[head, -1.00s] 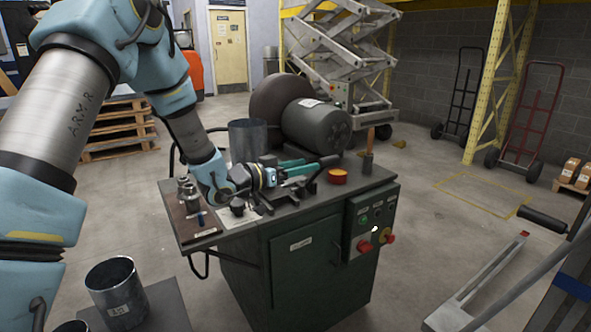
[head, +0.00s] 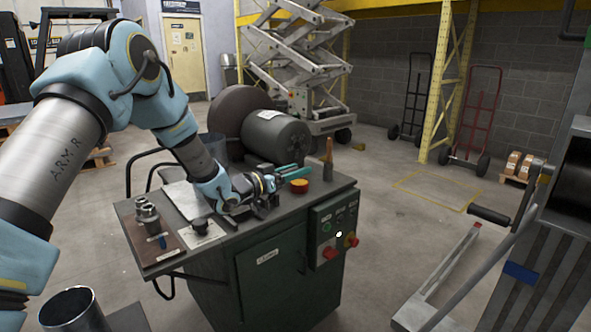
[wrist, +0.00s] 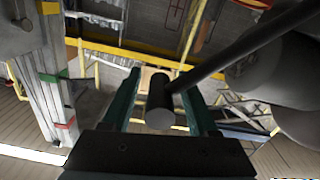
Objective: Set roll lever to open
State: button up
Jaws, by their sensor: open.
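A lever with a black handle (head: 489,215) stands out from the grey machine (head: 560,215) at the right of the head view. The jaws hold nothing that I can see.
A metal can (head: 72,312) stands at the lower left. A grey arm (head: 450,272) slants across the lower right. Floor between bench and machine is clear.

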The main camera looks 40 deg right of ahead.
jog(key=shift+s, duration=0.1)
grip_shut()
jog(key=shift+f, duration=0.1)
dwell(0.3)
